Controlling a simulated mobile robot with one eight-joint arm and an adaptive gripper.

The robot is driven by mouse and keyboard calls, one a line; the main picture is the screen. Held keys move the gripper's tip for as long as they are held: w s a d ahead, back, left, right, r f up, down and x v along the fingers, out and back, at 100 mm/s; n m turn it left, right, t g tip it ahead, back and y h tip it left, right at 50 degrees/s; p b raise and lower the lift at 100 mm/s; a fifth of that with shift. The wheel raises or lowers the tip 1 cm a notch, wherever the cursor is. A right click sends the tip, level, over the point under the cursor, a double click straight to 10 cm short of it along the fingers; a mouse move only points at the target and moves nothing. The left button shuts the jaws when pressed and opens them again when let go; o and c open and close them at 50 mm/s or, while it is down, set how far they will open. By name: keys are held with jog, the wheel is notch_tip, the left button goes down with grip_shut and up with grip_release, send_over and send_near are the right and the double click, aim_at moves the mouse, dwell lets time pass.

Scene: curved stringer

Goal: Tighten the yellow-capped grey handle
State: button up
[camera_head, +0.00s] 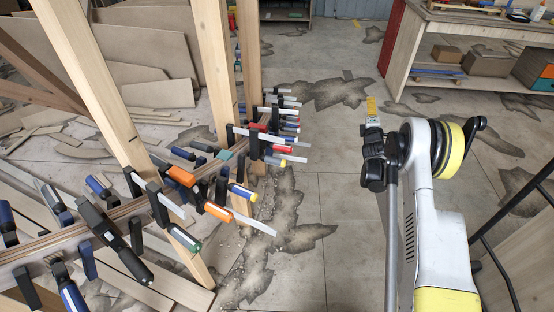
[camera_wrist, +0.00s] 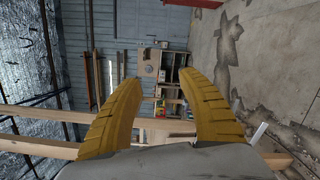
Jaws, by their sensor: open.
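Several bar clamps grip a curved wooden stringer (camera_head: 110,221) in the head view. One handle with a yellow end (camera_head: 242,191) lies near the middle post; its body looks blue. Another handle with a yellow end (camera_head: 277,161) sits farther back among crowded clamps. I cannot tell for sure which is the grey one. My gripper (camera_head: 371,107) is raised to the right of the clamps, well apart from them. In the wrist view its two yellow fingers (camera_wrist: 160,80) are spread, with nothing between them. No clamp handle is clear between them.
Wooden posts (camera_head: 210,50) rise through the stringer. Orange (camera_head: 217,211), green, red and black handles crowd around it, with bars sticking out to the right. A workbench (camera_head: 480,35) stands at the back right. The stained floor (camera_head: 330,190) between clamps and arm is clear.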

jog(key=s+a+r+n+t+y, duration=0.25)
jog(key=a+r+n+y, duration=0.35)
jog(key=a+n+y, duration=0.5)
jog(key=n+g+y+b, duration=0.2)
jog(key=n+g+y, duration=0.3)
jog(key=n+g, duration=1.35)
send_near(276, 161)
jog(key=a+f+t, duration=0.1)
jog(key=a, duration=0.1)
jog(key=w+a+f+n+t, duration=0.1)
jog(key=a+f, duration=0.1)
jog(key=a, duration=0.1)
jog(key=a+f+n+t, duration=0.1)
jog(key=a+f, duration=0.1)
jog(key=a, duration=0.1)
jog(key=shift+w+f, duration=0.1)
jog(key=shift+w, duration=0.3)
jog(key=shift+w+a+f, duration=0.1)
jog(key=shift+w+a, duration=0.1)
jog(key=shift+a, duration=0.2)
